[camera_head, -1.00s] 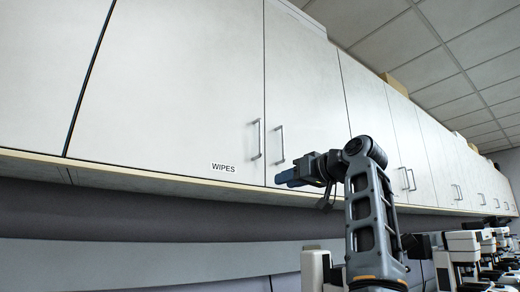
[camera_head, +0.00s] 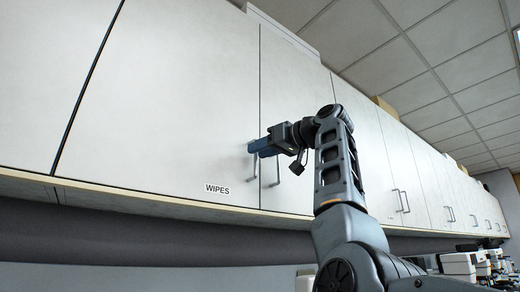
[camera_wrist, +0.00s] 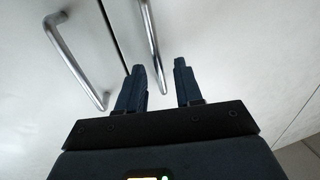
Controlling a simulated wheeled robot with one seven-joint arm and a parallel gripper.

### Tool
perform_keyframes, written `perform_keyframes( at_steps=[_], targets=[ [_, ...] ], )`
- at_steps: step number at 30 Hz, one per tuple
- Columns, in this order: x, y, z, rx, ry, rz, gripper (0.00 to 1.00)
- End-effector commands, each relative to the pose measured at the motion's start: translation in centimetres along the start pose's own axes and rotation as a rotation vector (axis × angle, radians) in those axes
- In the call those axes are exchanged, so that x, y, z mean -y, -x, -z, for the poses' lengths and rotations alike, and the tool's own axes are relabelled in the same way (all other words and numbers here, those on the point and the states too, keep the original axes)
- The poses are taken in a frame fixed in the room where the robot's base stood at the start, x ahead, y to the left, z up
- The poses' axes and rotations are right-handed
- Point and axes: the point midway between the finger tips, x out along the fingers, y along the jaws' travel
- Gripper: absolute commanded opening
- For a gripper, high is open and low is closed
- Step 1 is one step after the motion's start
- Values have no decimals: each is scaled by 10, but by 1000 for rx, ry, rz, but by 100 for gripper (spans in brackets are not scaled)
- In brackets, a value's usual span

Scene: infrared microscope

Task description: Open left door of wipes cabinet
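The wipes cabinet's left door (camera_head: 170,100) is a white panel with a WIPES label (camera_head: 217,189) near its lower right corner. It looks closed, flush with the right door (camera_head: 285,80). The left door's metal bar handle (camera_head: 254,172) is partly hidden behind my gripper, as is the right door's handle (camera_head: 277,178). My gripper (camera_head: 258,148) is in front of the handles' upper parts. In the wrist view, its two blue fingers (camera_wrist: 160,82) are apart. One bar handle (camera_wrist: 152,45) ends between them in the picture; the other handle (camera_wrist: 72,58) lies left. I cannot tell contact.
More white cabinet doors (camera_head: 400,165) with bar handles run off to the right. A pale ledge (camera_head: 120,200) runs below the doors. Microscopes (camera_head: 462,264) stand at the lower right. A dark gap (camera_head: 88,78) marks the left door's left edge.

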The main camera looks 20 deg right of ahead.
Motion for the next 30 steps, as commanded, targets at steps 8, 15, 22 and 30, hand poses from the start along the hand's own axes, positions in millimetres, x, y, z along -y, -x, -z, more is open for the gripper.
perform_keyframes(
  at_steps=[8,15,22,30],
  targets=[
    [0,-8,0,0,1,-2,35],
    [0,-8,0,0,1,-1,24],
    [0,-8,0,0,1,-1,2],
    [0,-8,0,0,1,-1,0]
  ],
)
